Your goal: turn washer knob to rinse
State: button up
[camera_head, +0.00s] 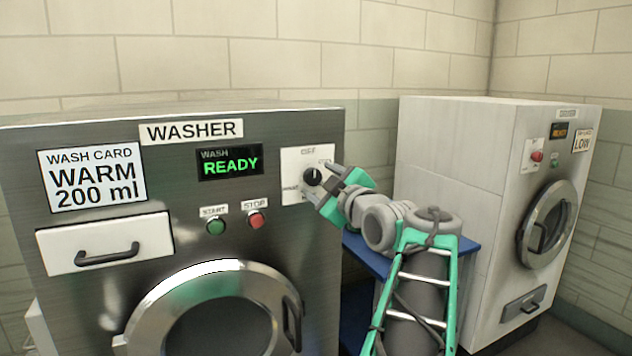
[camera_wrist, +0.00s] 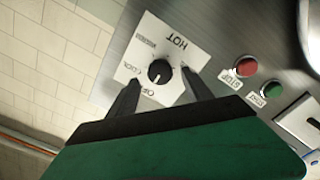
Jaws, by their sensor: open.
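The washer (camera_head: 110,235) stands at the left with its display (camera_head: 230,162) reading "WASH READY". Its dark round knob (camera_head: 312,176) sits on a white dial plate (camera_head: 296,161) at the upper right of its front. The knob also shows in the wrist view (camera_wrist: 160,68), with a small light mark on its lower-left side, toward the "OFF" label. "HOT" is readable on the plate; other labels are blurred. My gripper (camera_head: 325,184) is open at the knob, with one finger on each side of it in the wrist view (camera_wrist: 160,78). I cannot tell whether either finger touches the knob.
A green START button (camera_head: 216,227) and a red STOP button (camera_head: 256,220) lie left of and below the dial. Below them is the round door (camera_head: 165,300). A blue table (camera_head: 366,254) stands between the washer and a second white machine (camera_head: 450,190).

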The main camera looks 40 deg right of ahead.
aim_at(313, 177)
jog(key=shift+x, duration=1.45)
jog(key=shift+c, duration=0.5)
grip_shut()
